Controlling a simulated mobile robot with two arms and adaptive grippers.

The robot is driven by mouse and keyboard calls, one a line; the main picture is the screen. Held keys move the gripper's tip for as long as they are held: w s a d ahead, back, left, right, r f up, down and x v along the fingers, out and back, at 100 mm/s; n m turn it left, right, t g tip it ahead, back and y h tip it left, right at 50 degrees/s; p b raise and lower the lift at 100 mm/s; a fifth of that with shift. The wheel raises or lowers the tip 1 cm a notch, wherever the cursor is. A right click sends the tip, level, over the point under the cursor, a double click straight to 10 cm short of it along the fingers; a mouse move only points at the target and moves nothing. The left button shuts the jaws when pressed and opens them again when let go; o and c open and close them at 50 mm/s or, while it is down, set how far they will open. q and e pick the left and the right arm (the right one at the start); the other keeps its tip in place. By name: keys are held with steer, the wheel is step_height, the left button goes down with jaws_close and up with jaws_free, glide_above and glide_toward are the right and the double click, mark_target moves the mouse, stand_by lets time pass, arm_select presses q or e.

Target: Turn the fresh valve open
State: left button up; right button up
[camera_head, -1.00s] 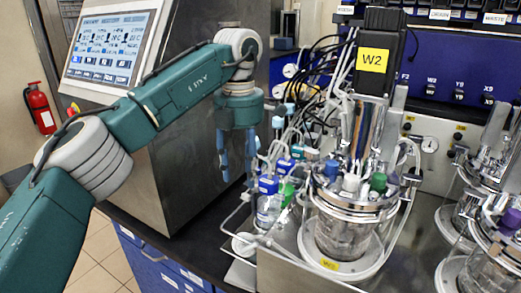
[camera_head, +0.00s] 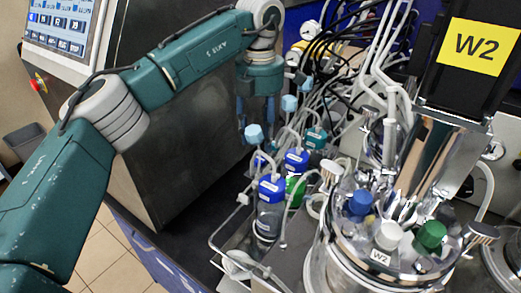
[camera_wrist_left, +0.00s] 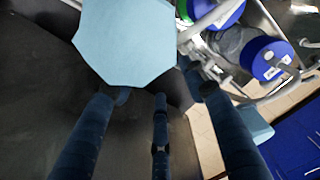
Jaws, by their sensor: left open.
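Several light-blue faceted valve knobs stand on the tubing above the bottles: a front one (camera_head: 254,133), a middle one (camera_head: 289,103) and a back one (camera_head: 305,82). No label shows which is the fresh valve. My left gripper (camera_head: 256,122) points down close to the front knob, its fingers apart. In the left wrist view, a large light-blue knob (camera_wrist_left: 125,42) fills the upper left, just beyond the spread fingers (camera_wrist_left: 162,94). It overlaps the left fingertip; I cannot tell whether they touch. Nothing is held. My right gripper is out of view.
Blue-capped bottles (camera_head: 270,205) with thin tubes stand below the knobs. The glass bioreactor vessel marked W2 (camera_head: 350,262) is at the right. A steel cabinet (camera_head: 180,130) with a screen (camera_head: 62,22) stands behind my left arm. Cables and tubes crowd the back.

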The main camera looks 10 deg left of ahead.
mark_target(260, 158)
arm_select(q)
step_height(260, 158, down, 6)
steer(key=shift+f+p, duration=0.2)
steer(key=shift+p, duration=0.45)
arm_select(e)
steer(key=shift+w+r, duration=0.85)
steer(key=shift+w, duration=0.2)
arm_select(q)
steer(key=shift+c, duration=0.3)
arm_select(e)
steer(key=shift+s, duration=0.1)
arm_select(q)
steer(key=shift+w, duration=0.1)
jaws_close()
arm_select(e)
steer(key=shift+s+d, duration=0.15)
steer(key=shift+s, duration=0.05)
